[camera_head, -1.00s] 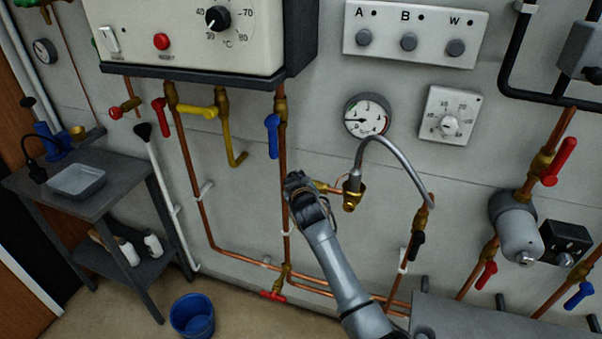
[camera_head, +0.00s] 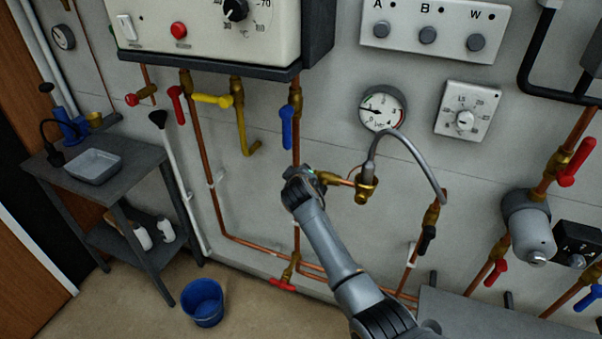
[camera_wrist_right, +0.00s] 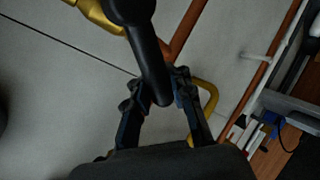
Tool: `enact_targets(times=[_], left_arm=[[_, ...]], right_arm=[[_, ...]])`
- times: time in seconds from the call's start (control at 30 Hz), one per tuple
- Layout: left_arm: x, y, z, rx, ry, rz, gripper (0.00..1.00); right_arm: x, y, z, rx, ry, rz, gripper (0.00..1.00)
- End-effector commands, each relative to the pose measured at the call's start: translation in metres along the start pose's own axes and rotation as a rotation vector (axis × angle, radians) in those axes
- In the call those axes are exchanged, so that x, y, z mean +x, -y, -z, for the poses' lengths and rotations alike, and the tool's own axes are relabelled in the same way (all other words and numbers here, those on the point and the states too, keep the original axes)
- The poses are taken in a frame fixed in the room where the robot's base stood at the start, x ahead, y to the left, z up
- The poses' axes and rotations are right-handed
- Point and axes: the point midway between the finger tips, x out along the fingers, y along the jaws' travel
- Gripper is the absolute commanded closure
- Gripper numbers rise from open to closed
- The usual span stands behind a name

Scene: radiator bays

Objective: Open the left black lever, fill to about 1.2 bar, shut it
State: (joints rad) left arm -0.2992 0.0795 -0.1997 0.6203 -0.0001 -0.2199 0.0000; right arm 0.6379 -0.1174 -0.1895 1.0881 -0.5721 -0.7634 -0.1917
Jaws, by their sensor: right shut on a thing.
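My right gripper (camera_head: 297,178) reaches up from the lower right to the left end of the short brass and copper filling branch. In the wrist view its fingers (camera_wrist_right: 160,88) are shut on a black lever (camera_wrist_right: 146,48), one finger on each side. In the head view the gripper hides this left black lever. The right black lever (camera_head: 428,240) hangs at the brass valve under the other end of the grey braided hose (camera_head: 417,153). The round pressure gauge (camera_head: 383,108) has its needle toward the left; its exact reading is too small to tell. My left gripper is not in view.
A blue lever (camera_head: 287,128) hangs just above the gripper, and a yellow-handled valve (camera_head: 215,100) is farther left. A boiler panel (camera_head: 210,30) juts out above. A blue bucket (camera_head: 203,302) stands on the floor beside a grey table (camera_head: 130,185).

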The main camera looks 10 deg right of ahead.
Motion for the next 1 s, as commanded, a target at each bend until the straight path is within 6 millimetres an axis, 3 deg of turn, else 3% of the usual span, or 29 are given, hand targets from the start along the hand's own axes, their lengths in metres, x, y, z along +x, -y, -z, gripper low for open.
enact_targets(times=[0.17,0.2,0.3,0.73,1.0], left_arm=[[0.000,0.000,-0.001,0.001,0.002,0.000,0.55],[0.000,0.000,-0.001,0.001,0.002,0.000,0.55],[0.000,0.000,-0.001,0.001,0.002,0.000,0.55],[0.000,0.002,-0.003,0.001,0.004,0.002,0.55],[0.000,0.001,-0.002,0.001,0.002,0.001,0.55]], right_arm=[[0.000,0.007,-0.004,0.000,0.009,0.011,1.00],[0.000,0.007,-0.004,0.000,0.009,0.011,0.74],[0.000,0.006,-0.004,0.000,0.007,0.010,0.56],[-0.006,0.003,-0.001,0.002,0.001,0.003,0.56],[-0.046,0.003,-0.001,0.003,-0.001,0.004,0.56]])
